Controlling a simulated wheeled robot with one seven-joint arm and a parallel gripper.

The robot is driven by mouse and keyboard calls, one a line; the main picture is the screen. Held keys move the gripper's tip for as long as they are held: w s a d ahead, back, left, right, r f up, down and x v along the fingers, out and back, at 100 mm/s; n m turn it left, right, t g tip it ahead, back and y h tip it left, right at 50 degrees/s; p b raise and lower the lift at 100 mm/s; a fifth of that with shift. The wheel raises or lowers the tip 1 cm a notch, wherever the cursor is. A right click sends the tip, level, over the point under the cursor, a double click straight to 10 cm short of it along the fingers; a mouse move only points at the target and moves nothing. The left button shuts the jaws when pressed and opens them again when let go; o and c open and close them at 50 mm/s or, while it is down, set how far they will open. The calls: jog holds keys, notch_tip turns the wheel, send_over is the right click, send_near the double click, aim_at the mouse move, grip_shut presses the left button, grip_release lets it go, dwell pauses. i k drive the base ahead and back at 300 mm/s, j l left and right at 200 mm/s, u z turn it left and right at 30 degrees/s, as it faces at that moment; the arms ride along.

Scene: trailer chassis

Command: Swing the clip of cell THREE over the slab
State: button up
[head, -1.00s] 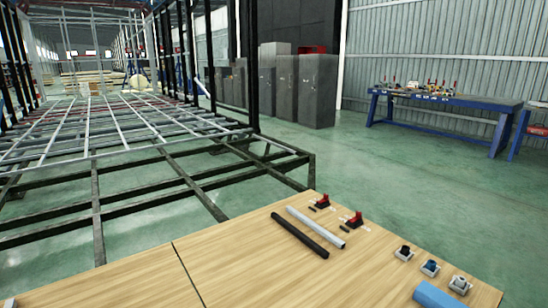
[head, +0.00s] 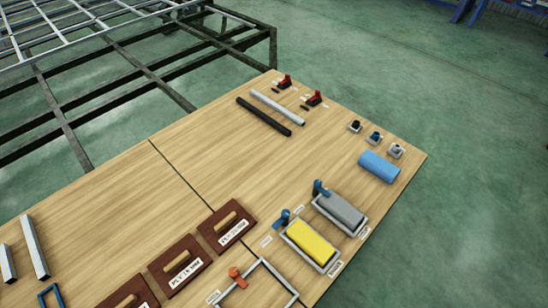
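Several framed cells stand along the near right edge of the wooden table. One frame holds a yellow slab (head: 312,246), with a blue clip (head: 283,217) at its upper left corner. Another holds a grey slab (head: 340,209), with a blue clip (head: 320,188) at its upper left corner. Both clips appear to stand off the slabs. A third frame (head: 279,276), partly cut off, looks empty, with an orange clip (head: 237,277) at its corner. The small labels are too blurred to tell which cell is THREE. My gripper is not in view.
A loose blue slab (head: 379,167) and small blocks (head: 375,138) lie at the right. A black bar (head: 263,117), a grey bar (head: 277,107) and red clamps (head: 314,97) lie at the back. Brown labelled boards (head: 226,227) lie left of the cells. The table's middle is clear.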

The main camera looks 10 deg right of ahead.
aim_at(285, 213)
jog(key=i+j, duration=0.1)
jog(key=j, duration=0.3)
jog(key=i+j, duration=0.15)
jog(key=j, duration=0.3)
jog(key=i+j, duration=0.1)
jog(key=j, duration=0.3)
jog(key=i+j, duration=0.1)
jog(key=j, duration=0.3)
jog(key=i+z, duration=0.05)
